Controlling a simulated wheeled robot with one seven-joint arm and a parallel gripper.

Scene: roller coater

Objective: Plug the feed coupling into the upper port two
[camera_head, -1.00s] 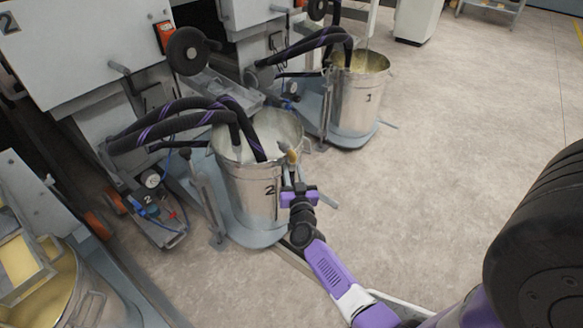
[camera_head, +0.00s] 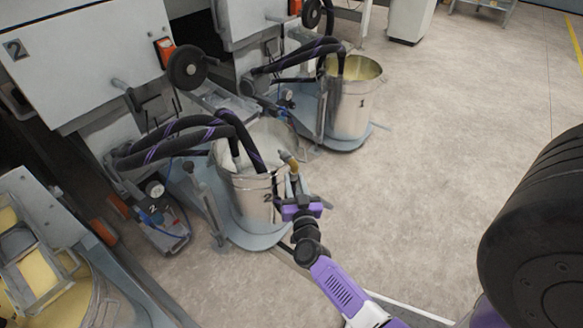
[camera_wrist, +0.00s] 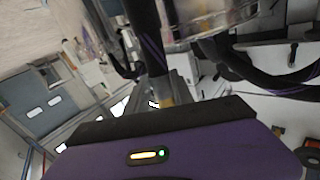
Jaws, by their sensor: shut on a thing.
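My gripper (camera_head: 302,204), purple and black, is in front of the pail marked 2 (camera_head: 252,205). It is shut on the feed coupling (camera_head: 289,159), a short grey piece with a brass-coloured end that points up beside the pail's right rim. In the wrist view a grey and brass-coloured part (camera_wrist: 168,94) stands just beyond the black jaw edge. The coupling is apart from the machine. A machine plate marked 2 (camera_head: 16,48) is at the upper left. I cannot make out the upper port two in either view.
Black hoses with purple stripes (camera_head: 180,140) arch from the machine into pail 2. A pail marked 1 (camera_head: 351,100) stands behind to the right. A blue-based pump unit (camera_head: 160,225) is on the left. The floor (camera_head: 440,150) to the right is clear.

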